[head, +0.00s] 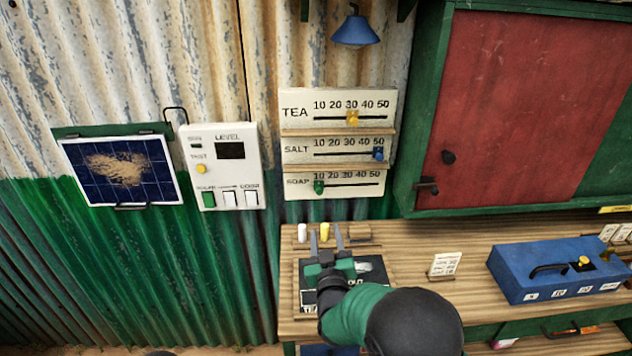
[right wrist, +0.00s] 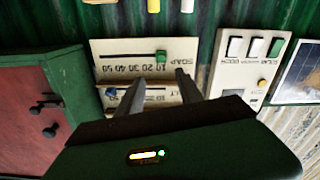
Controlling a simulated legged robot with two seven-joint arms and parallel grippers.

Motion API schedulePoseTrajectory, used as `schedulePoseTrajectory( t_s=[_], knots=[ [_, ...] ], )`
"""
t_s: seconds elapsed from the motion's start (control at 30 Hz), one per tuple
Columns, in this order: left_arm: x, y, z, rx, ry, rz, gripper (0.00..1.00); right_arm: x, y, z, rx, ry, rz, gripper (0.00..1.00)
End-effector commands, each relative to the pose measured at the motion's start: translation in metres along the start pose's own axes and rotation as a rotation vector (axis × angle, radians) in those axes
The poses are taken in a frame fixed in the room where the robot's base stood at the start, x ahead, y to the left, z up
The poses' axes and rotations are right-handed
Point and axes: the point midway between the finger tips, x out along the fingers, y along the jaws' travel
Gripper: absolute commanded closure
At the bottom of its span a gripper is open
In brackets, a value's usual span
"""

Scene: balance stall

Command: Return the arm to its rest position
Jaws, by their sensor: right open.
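My right gripper (head: 326,238) is above the left end of the wooden counter (head: 410,248), over a dark board lying there. Its two fingers are apart with nothing between them. In the right wrist view the same gripper (right wrist: 158,82) is open, its fingers pointing toward the slider panel on the wall. My right arm comes in from the bottom of the head view, with a green sleeve and a dark joint. My left gripper is not in the head view.
Slider boards marked TEA, SALT and SOAP (head: 340,187) hang on the wall. A white switch panel (head: 232,178) and a solar panel (head: 121,167) are to their left. A red-doored green cabinet (head: 530,90) juts out at right. A blue box (head: 540,285) and card (head: 445,264) stand on the counter.

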Motion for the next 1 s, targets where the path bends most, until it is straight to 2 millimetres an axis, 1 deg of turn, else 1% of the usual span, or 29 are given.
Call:
schedulePoseTrajectory(
  t_s=[0.07, 0.13, 0.17, 0.23, 0.27, 0.3, 0.37, 0.4, 0.47, 0.5, 0.6, 0.7, 0.73, 0.8, 1.0],
  knots=[
    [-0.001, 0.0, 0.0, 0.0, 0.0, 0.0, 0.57, -0.002, 0.003, 0.002, 0.007, -0.029, -0.008, 0.57],
    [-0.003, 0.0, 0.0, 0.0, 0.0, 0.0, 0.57, -0.009, 0.013, 0.011, 0.027, -0.116, -0.033, 0.57],
    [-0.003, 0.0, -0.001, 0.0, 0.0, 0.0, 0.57, -0.015, 0.019, 0.018, 0.041, -0.174, -0.049, 0.57],
    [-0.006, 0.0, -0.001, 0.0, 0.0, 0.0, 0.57, -0.043, 0.036, 0.039, 0.079, -0.356, -0.092, 0.57],
    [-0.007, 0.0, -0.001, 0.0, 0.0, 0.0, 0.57, -0.061, 0.044, 0.05, 0.098, -0.447, -0.11, 0.57],
    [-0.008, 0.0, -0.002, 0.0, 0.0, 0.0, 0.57, -0.091, 0.054, 0.066, 0.121, -0.579, -0.133, 0.57],
    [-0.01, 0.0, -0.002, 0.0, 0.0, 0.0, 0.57, -0.142, 0.068, 0.087, 0.15, -0.768, -0.153, 0.57],
    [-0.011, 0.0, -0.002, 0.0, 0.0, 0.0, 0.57, -0.175, 0.076, 0.098, 0.163, -0.879, -0.159, 0.57],
    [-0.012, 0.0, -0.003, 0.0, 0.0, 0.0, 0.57, -0.221, 0.087, 0.11, 0.176, -1.024, -0.16, 0.57],
    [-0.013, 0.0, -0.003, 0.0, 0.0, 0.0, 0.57, -0.248, 0.093, 0.116, 0.183, -1.106, -0.157, 0.57],
    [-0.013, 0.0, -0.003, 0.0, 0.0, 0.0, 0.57, -0.298, 0.104, 0.125, 0.191, -1.252, -0.144, 0.57],
    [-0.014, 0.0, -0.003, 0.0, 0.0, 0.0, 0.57, -0.322, 0.109, 0.129, 0.193, -1.323, -0.136, 0.57],
    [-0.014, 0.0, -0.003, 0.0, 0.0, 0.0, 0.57, -0.325, 0.11, 0.129, 0.193, -1.332, -0.135, 0.57],
    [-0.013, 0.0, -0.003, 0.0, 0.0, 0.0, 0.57, -0.328, 0.11, 0.13, 0.193, -1.34, -0.135, 0.57],
    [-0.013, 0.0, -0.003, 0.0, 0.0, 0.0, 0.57, -0.327, 0.109, 0.13, 0.193, -1.337, -0.136, 0.57]
  ],
)
